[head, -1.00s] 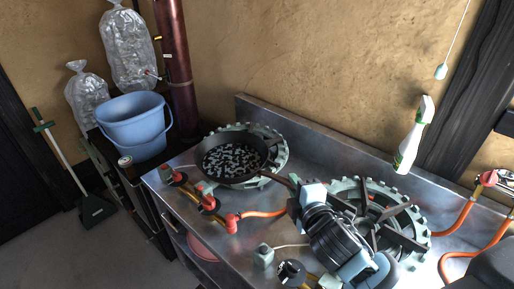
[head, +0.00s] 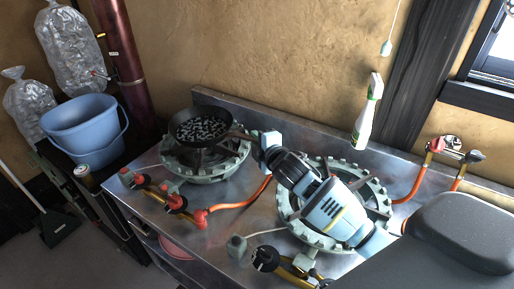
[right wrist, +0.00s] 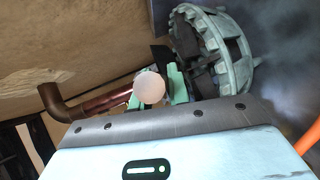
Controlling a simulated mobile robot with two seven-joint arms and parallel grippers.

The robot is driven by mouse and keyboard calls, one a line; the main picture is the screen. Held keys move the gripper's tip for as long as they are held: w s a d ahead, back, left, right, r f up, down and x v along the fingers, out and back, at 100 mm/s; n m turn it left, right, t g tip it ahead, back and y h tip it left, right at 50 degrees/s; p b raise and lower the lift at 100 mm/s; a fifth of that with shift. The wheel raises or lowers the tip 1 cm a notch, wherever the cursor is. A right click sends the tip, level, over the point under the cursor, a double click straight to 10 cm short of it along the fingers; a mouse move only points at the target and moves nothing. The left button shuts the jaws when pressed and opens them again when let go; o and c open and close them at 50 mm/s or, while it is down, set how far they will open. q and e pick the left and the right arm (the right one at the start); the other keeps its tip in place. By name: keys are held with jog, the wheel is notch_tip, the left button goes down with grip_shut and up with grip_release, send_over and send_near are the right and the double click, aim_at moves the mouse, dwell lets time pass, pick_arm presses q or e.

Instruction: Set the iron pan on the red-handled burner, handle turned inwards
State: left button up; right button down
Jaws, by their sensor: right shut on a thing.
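The black iron pan (head: 188,139) is in the head view, with pale and dark bits inside. It appears raised above the left burner (head: 213,175), which shows beneath it. Its handle (head: 240,135) points right, towards the right burner (head: 290,215). My right gripper (head: 262,146) is shut on the handle. Red valve handles (head: 200,217) sit on the pipe in front of the left burner. In the right wrist view, a pale round end (right wrist: 149,88) shows between the green fingers, with a burner ring (right wrist: 238,60) beyond. My left gripper is not in view.
A blue bucket (head: 84,128) stands left of the steel counter. A spray bottle (head: 368,112) is by the back wall. A black knob (head: 263,258) is at the front, and orange hoses (head: 408,190) run at the right. My arm covers part of the right burner.

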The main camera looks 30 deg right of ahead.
jog(key=shift+w+d+r, duration=0.15)
jog(key=shift+w+r, duration=0.1)
jog(key=shift+w, duration=0.1)
jog(key=shift+f, duration=1.75)
jog(key=shift+f, duration=0.2)
jog(key=c, duration=1.3)
grip_release()
jog(key=shift+f, duration=0.15)
jog(key=shift+c, duration=0.2)
jog(key=v, duration=1.2)
